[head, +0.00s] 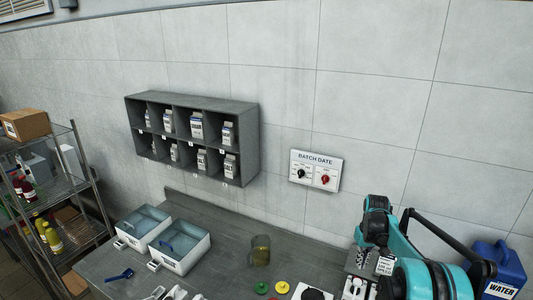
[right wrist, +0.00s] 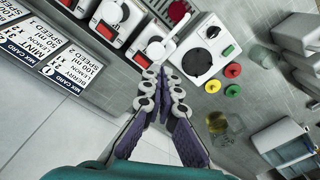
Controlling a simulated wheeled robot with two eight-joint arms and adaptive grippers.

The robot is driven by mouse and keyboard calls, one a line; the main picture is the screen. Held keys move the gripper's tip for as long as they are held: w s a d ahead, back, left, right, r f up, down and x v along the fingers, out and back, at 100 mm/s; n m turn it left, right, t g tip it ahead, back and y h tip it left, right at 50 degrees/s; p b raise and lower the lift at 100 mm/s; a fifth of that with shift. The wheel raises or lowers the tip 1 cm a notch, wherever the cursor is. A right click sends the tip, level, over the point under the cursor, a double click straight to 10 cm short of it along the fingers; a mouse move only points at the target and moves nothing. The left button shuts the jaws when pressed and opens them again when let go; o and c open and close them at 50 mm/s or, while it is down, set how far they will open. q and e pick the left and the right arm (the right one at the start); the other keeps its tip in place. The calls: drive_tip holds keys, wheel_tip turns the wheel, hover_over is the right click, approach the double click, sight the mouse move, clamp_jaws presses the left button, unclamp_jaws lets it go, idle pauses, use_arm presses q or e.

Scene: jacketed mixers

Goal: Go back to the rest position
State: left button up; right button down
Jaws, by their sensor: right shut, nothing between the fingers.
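My right gripper (right wrist: 163,75) is shut and empty in the right wrist view, its jointed fingers together above the grey bench. It points toward a row of white machines with dark dials (right wrist: 152,48) and touches nothing that I can see. In the head view my right arm comes in at the lower right and covers part of the bench and the things behind it. My left gripper is not in view.
A glass beaker (head: 260,250) of yellowish liquid stands on the bench (head: 220,277). White tubs (head: 182,250), coloured discs (head: 281,287) and a blue water jug (head: 497,265) are also there. A cubby shelf (head: 247,145) and a batch date panel (head: 316,171) hang on the wall.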

drive_tip(key=s+a+f+t+b, duration=0.3)
drive_tip(key=s+a+t+b, duration=0.2)
drive_tip(key=s+a+b, duration=1.3)
drive_tip(key=s+a+f+t+b, duration=0.2)
drive_tip(key=s+f+b, duration=0.1)
drive_tip(key=s+f, duration=0.6)
drive_tip(key=shift+s+a, duration=0.35)
drive_tip(key=shift+s, duration=0.4)
